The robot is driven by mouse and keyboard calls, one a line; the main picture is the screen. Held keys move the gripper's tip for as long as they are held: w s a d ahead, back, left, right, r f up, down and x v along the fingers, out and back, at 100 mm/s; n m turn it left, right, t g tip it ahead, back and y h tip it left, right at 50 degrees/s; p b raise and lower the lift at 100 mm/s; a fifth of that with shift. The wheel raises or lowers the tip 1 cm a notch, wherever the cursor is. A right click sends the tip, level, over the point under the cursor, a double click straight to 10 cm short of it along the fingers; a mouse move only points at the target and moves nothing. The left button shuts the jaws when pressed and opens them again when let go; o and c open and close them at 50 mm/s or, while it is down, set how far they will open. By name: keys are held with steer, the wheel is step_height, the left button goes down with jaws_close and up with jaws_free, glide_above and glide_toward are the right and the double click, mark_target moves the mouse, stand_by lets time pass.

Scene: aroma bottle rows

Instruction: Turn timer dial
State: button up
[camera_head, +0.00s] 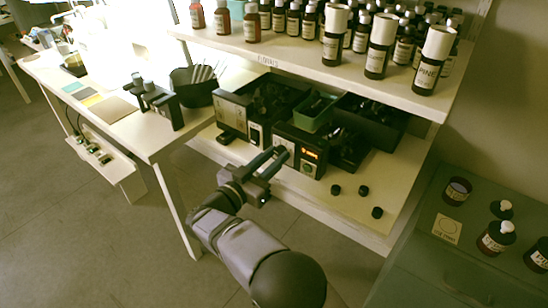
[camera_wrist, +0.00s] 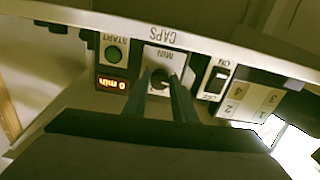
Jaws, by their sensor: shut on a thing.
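The timer box (camera_head: 299,150) stands on the lower shelf with an orange lit display (camera_head: 309,154). In the wrist view the display (camera_wrist: 112,83) reads "0 min". The dark timer dial (camera_wrist: 160,76) sits on a white plate marked MIN, beside a green START button (camera_wrist: 113,54). My gripper (camera_head: 274,155) reaches the box front from below. In the wrist view my gripper (camera_wrist: 161,83) has one finger on each side of the dial and is shut on it. The dial's lower part is partly hidden by the fingers.
An ON switch (camera_wrist: 217,78) and a numbered panel (camera_wrist: 250,100) sit right of the dial in the wrist view. The upper shelf (camera_head: 300,62) overhangs with several bottles. Several black caps (camera_head: 364,190) lie on the lower shelf. A drawer cabinet (camera_head: 430,262) stands right.

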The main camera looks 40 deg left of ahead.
steer(key=shift+m, duration=0.4)
steer(key=m+b, duration=0.2)
steer(key=m, duration=0.2)
steer(key=shift+f+m, duration=0.1)
steer(key=shift+m, duration=0.2)
steer(key=m+b, duration=0.3)
steer(key=m, duration=0.2)
steer(key=shift+m+b, duration=0.3)
steer(key=m+b, duration=0.4)
steer(key=m, duration=0.1)
steer(key=shift+f+b, duration=0.1)
steer(key=shift+b, duration=0.25)
steer(key=m+b, duration=0.3)
steer(key=m, duration=0.1)
steer(key=shift+m+b, duration=0.3)
steer(key=shift+b, duration=0.1)
steer(key=shift+r, duration=0.2)
steer(key=o, duration=1)
steer(key=shift+o, duration=0.2)
